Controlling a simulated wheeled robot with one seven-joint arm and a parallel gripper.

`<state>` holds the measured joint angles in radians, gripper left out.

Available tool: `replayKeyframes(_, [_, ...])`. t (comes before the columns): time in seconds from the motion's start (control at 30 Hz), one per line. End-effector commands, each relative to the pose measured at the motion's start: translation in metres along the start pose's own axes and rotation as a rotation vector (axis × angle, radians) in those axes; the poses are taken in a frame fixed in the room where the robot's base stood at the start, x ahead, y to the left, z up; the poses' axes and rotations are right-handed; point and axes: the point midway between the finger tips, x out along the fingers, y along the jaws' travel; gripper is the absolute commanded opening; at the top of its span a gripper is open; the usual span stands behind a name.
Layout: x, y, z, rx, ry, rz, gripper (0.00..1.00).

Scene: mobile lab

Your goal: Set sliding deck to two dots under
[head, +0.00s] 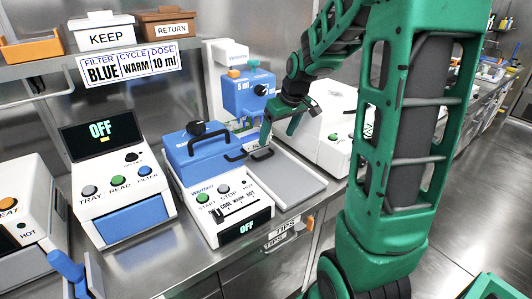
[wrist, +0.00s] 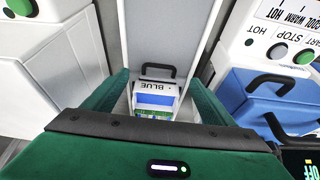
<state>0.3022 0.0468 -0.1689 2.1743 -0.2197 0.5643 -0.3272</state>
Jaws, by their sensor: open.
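The sliding deck seems to be the long flat grey plate (head: 286,181) on the bench, right of the blue-lidded device. It also shows in the wrist view (wrist: 170,40). A small white carrier labelled BLUE (wrist: 164,103), with a black handle, stands at the plate's end in the wrist view. My gripper (head: 279,130) is open over that far end, below the blue dosing unit (head: 246,97). In the wrist view my gripper (wrist: 157,84) has one finger on each side of the carrier, apart from it as far as shows. I cannot make out any dots.
The blue-lidded device (head: 203,150) stands left of the plate. Further left is a white reader (head: 125,190) with a screen saying OFF. A white machine (head: 329,125) stands right of the plate. A shelf sign (head: 130,65) reads BLUE, WARM, 10 ml.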

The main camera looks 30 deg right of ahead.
Motion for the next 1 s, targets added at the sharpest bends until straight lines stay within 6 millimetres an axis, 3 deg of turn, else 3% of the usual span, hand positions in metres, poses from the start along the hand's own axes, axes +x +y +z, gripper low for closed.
replayKeyframes(0.27, [0.023, 0.000, -0.012, -0.025, 0.016, -0.008, 0.78])
replayKeyframes(0.7, [0.095, -0.001, -0.013, -0.024, 0.016, -0.008, 0.78])
replayKeyframes(1.0, [0.115, -0.001, -0.014, -0.024, 0.019, -0.007, 0.78])
